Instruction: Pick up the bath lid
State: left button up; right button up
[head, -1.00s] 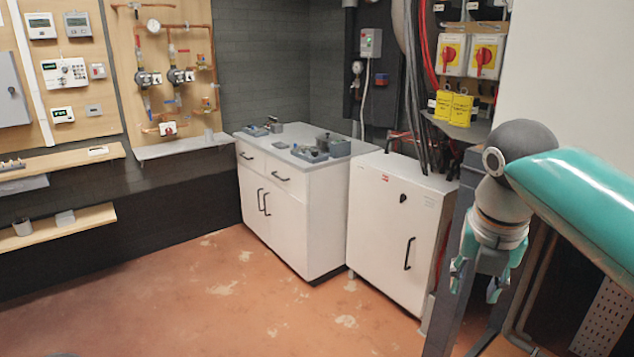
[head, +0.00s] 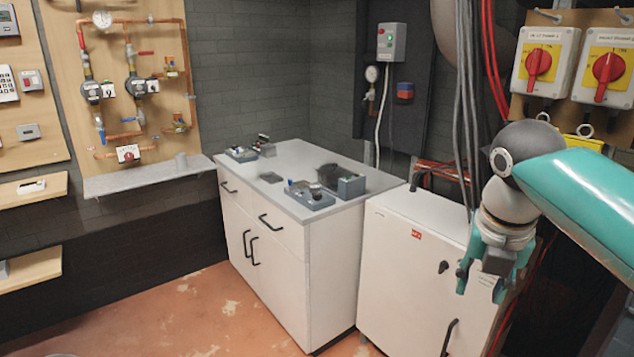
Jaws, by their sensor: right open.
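A small dark flat piece (head: 270,177), which may be the bath lid, lies on the grey worktop (head: 300,155) of the white cabinet; I cannot tell for sure. To its right on the worktop stand a grey device with small fittings (head: 310,195), a dark item (head: 328,175) and a grey box (head: 351,186). My right gripper (head: 482,286) is open and empty, pointing down in front of the white box cabinet, to the right of and apart from the worktop. My left gripper is not in view.
Another grey device (head: 250,150) sits at the worktop's back left. The lower white cabinet (head: 415,265) stands right of the worktop cabinet. Cables hang above it, beside red-yellow switches (head: 538,64). The floor (head: 180,315) in front is clear.

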aim_at(335, 172)
jog(key=z, duration=0.05)
jog(key=i, duration=2.85)
jog(key=u, duration=0.65)
